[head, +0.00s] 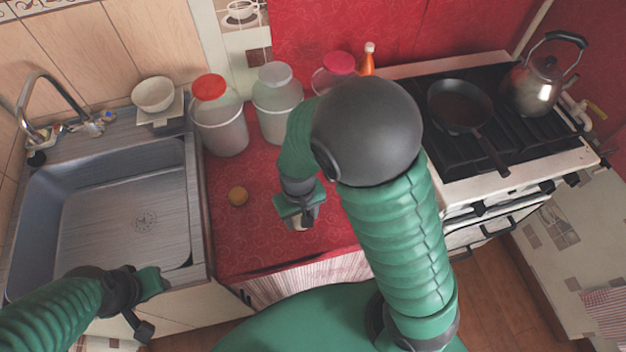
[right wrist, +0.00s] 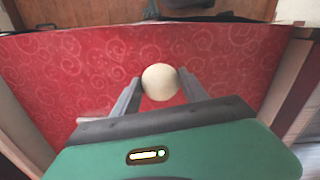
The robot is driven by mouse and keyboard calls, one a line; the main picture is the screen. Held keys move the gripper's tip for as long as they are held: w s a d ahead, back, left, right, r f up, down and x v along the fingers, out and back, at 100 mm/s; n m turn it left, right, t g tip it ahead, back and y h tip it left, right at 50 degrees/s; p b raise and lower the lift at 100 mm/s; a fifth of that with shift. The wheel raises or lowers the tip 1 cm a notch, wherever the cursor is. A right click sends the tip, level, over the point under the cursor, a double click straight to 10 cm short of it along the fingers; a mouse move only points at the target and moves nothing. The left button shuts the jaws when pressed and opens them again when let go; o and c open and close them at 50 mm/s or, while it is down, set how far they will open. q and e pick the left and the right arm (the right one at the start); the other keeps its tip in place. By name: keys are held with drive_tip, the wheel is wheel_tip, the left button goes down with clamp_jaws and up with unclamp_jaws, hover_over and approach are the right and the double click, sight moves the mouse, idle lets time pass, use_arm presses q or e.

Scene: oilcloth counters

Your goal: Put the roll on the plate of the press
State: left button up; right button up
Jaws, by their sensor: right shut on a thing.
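My right gripper (head: 299,218) is low over the red counter, in front of the jars. In the right wrist view its two fingers (right wrist: 158,90) are shut on a pale cream round thing, which looks like the roll (right wrist: 160,80). In the head view, the gripper and arm largely cover this thing. My left gripper (head: 143,302) is by the sink's front edge, away from the counter; its jaw opening does not show clearly.
Jars with red (head: 219,125) and white (head: 277,105) lids stand behind. The sink (head: 110,210) is left; the stove with a pan (head: 460,105) and kettle (head: 541,85) is right.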

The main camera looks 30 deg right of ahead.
drive_tip(key=w+d, duration=0.5)
drive_tip(key=w+d+f, duration=0.1)
drive_tip(key=w+d, duration=0.1)
drive_tip(key=d, duration=0.1)
drive_tip(key=shift+w+d+f, duration=0.1)
drive_tip(key=shift+w+d, duration=0.05)
drive_tip(key=shift+w, duration=0.15)
drive_tip(key=shift+w+d, duration=0.1)
drive_tip(key=shift+w, duration=0.15)
drive_tip(key=shift+w+f, duration=0.1)
drive_tip(key=shift+f, duration=0.05)
drive_tip(key=shift+a+f, duration=0.25)
drive_tip(key=shift+f, duration=1.3)
drive_tip(key=shift+d, duration=0.15)
drive_tip(key=o, duration=1.1)
drive_tip(key=shift+d+f, duration=0.1)
drive_tip(key=shift+d, duration=0.05)
drive_tip(key=shift+o, duration=1.2)
